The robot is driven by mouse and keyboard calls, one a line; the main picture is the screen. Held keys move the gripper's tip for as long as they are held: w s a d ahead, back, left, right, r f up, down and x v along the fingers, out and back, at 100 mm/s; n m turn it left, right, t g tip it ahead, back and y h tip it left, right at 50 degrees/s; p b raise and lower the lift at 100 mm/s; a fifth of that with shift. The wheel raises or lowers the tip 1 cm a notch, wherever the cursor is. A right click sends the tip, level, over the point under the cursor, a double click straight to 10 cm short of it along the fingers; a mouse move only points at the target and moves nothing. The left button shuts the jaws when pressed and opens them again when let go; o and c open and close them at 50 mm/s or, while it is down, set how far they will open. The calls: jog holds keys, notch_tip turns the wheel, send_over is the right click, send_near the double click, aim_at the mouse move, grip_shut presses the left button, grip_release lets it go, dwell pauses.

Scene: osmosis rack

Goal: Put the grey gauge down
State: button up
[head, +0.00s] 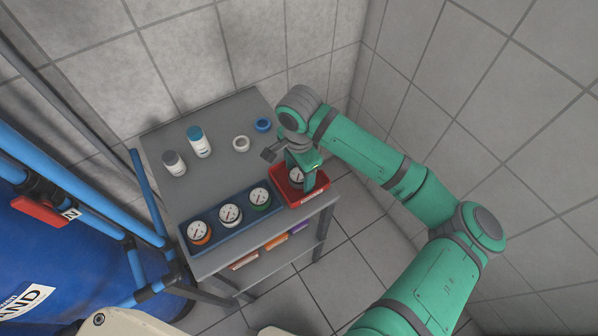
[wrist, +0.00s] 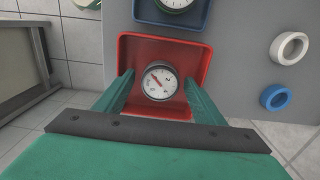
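The grey gauge (wrist: 160,82), with a white dial and a grey rim, is in the red tray (wrist: 190,52), face up. In the head view the gauge (head: 296,176) shows partly behind my gripper, inside the red tray (head: 318,187) at the table's front right corner. My gripper (wrist: 159,78) points down into the tray with one finger on each side of the gauge. A narrow gap shows between each finger and the gauge, so the gripper looks open. The gauge's underside is hidden.
A blue tray (head: 246,229) beside the red one holds gauges with orange, white and green rims. Two bottles (head: 199,142) (head: 174,163), a white ring (head: 241,144) and a blue ring (head: 263,125) stand behind on the grey table (head: 206,189). Tiled walls are close behind and right.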

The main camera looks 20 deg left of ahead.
aim_at(299, 174)
jog(key=shift+r, duration=0.1)
notch_tip(299, 174, up, 12)
dwell(0.6)
dwell(0.4)
